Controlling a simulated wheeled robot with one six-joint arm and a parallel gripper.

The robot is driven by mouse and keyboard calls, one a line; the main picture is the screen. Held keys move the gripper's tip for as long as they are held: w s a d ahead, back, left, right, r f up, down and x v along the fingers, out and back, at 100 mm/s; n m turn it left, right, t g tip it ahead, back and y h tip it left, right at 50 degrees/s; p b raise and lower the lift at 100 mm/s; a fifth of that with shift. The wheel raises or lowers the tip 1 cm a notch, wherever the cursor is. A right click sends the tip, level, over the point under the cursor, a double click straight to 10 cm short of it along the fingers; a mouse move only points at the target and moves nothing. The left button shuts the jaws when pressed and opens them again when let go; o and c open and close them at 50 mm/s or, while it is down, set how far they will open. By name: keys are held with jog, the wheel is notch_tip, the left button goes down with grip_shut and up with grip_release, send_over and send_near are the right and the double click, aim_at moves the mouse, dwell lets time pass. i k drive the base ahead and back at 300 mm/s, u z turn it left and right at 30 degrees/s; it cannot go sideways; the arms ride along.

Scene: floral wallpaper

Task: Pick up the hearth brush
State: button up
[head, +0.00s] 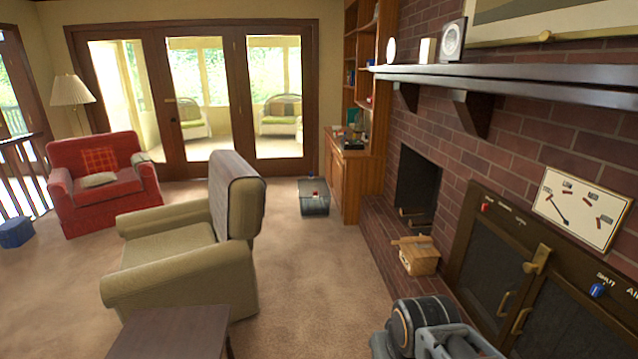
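I cannot clearly make out a hearth brush. On the brick hearth, in front of the fireplace opening, stands a tan, box-like object (420,262). A short light-brown piece (410,240) lies across its top; I cannot tell whether this is a brush or part of the box. Part of my own arm shows at the bottom right, near the hearth's front edge and well short of the tan object. The fingers of my gripper are not in view.
The brick fireplace (418,185) and a dark cabinet-like unit with brass handles (490,250) line the right side. A beige armchair (185,255) and a dark table (172,335) stand to the left. Carpet (310,270) is clear between armchair and hearth. A grey bin (313,203) stands farther back.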

aim_at(421, 242)
jog(key=u, duration=0.4)
jog(key=i, duration=2.2)
jog(key=z, duration=0.35)
jog(key=i, duration=1.4)
jog(key=z, duration=1.55)
jog(key=i, duration=0.9)
jog(key=z, duration=0.6)
